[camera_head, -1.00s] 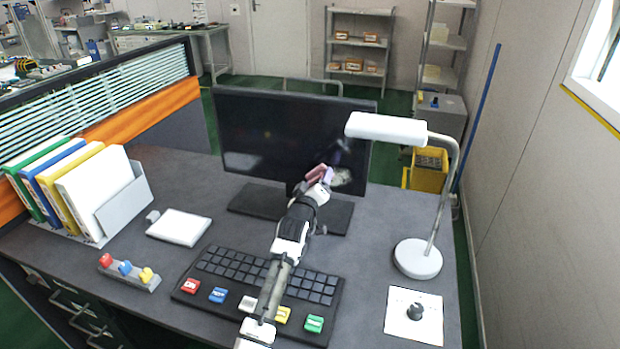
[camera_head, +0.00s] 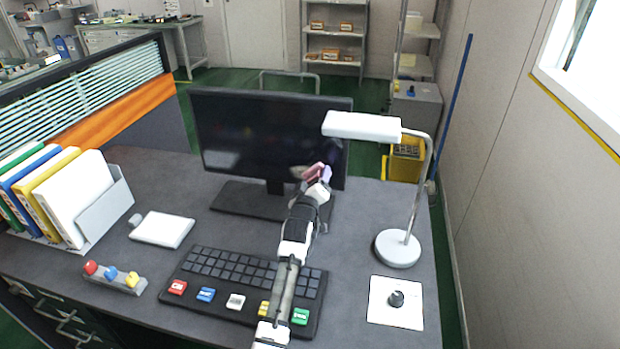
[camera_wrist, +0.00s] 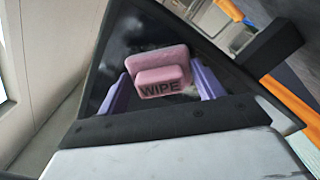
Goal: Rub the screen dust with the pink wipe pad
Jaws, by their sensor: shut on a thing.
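The pink wipe pad (camera_head: 314,171) is in my gripper (camera_head: 319,179) at the lower right of the black monitor screen (camera_head: 255,130). In the wrist view the pad (camera_wrist: 158,58), marked WIPE, sits between the two purple fingers of my gripper (camera_wrist: 160,84), with its wide face toward the dark screen (camera_wrist: 128,42). I cannot tell whether the pad touches the screen. A faint pale patch (camera_head: 221,159) shows at the screen's lower left; it may be dust or a reflection. The screen behind the pad and gripper is hidden.
A white desk lamp (camera_head: 362,127) reaches over the screen's right edge, close to my arm. A keyboard (camera_head: 238,277) with coloured keys lies below my arm.

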